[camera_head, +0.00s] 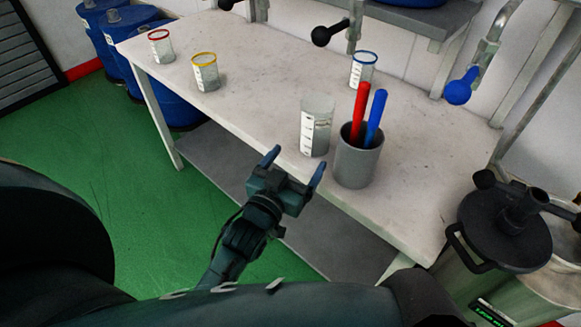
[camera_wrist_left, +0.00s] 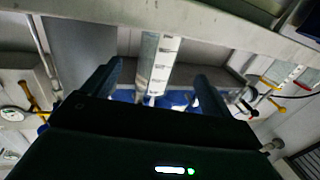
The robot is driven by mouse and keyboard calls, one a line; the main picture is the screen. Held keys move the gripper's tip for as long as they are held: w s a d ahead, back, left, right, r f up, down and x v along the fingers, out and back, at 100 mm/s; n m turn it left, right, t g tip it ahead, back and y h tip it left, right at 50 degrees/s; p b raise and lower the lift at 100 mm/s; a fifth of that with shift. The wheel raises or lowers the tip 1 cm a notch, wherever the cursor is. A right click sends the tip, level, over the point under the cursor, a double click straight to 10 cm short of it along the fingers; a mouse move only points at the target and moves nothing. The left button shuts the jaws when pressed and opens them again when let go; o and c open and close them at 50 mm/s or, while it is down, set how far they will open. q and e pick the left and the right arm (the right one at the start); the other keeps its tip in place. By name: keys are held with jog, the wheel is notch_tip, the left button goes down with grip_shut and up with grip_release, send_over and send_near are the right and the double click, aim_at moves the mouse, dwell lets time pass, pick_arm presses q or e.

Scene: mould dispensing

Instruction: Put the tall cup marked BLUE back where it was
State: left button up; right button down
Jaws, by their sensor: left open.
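A tall clear cup (camera_head: 316,125) with a graduated scale stands upright near the front edge of the bench; I cannot read the word BLUE on it. It also shows in the left wrist view (camera_wrist_left: 157,68), between my finger outlines but beyond them. A cup with a blue rim (camera_head: 363,70) stands farther back against the wall side. My left gripper (camera_head: 296,162) is open and empty, in front of the bench edge and just short of the tall clear cup, not touching it. My right gripper is not in view.
A grey holder (camera_head: 356,167) with a red stick (camera_head: 361,110) and a blue stick (camera_head: 376,118) stands close right of the clear cup. A yellow-rimmed cup (camera_head: 205,75) and a red-rimmed cup (camera_head: 161,48) stand at the left. The middle of the bench (camera_head: 262,85) is clear.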

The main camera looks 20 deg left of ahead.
pick_arm(q)
jog(key=s+d+f+g+h, duration=0.1)
jog(key=s+f+g, duration=0.1)
jog(key=s, duration=0.5)
jog(key=s+d+f+m+g+h, duration=0.1)
jog(key=s+d+f+g+h, duration=0.1)
jog(key=s, duration=0.6)
jog(key=shift+s+d+f+g, duration=0.3)
jog(key=shift+f+g, duration=0.4)
jog(key=shift+f, duration=0.15)
jog(key=shift+r, duration=0.1)
